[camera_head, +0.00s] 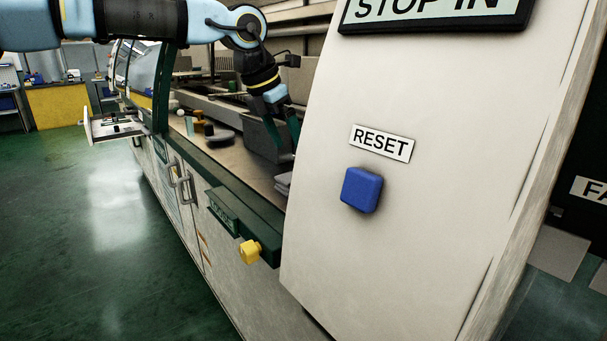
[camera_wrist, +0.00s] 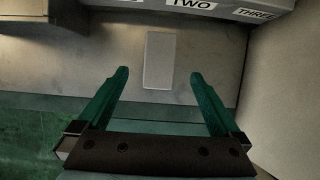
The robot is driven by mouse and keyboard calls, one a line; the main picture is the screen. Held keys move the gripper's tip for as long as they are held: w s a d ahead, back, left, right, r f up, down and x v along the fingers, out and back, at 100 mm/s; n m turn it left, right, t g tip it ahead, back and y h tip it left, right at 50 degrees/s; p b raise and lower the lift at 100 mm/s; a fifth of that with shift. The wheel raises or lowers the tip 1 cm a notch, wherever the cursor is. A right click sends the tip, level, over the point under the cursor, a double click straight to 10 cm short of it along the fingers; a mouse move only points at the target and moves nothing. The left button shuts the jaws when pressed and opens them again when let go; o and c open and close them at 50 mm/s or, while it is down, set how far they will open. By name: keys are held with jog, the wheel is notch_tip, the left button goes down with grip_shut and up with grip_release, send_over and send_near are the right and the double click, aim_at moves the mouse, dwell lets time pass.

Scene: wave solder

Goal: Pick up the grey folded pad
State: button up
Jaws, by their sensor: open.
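The grey folded pad (camera_wrist: 160,58) shows in the wrist view as a pale upright rectangle on the grey bench surface. It lies beyond and between my fingertips, with clear room on both sides. In the head view the pad (camera_head: 283,184) is a small grey stack at the bench edge, partly hidden by the white panel. My gripper (camera_wrist: 159,74) is open and empty, with its two green fingers apart. In the head view my gripper (camera_head: 289,150) hangs above the bench near the pad, partly hidden by the white panel's edge.
A white panel (camera_head: 430,230) with a blue reset button (camera_head: 361,190) stands at the right. The wrist view shows a ledge with labels TWO (camera_wrist: 191,3) and THREE (camera_wrist: 253,13) behind the pad. A yellow knob (camera_head: 250,251) sticks out of the bench front. Green floor is open at left.

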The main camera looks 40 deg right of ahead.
aim_at(283, 186)
jog(key=x, duration=0.3)
jog(key=b+x, duration=0.1)
jog(key=x, duration=0.3)
jog(key=shift+a+f, duration=0.15)
jog(key=shift+f, duration=0.15)
jog(key=shift+f+p, duration=0.25)
jog(key=shift+p, duration=0.2)
dwell(0.3)
jog(key=c, duration=1.4)
jog(key=shift+r+b, duration=0.25)
jog(key=shift+b, duration=0.15)
jog(key=shift+a+r+p, duration=0.1)
jog(key=shift+r+p, duration=0.15)
jog(key=shift+p, duration=0.1)
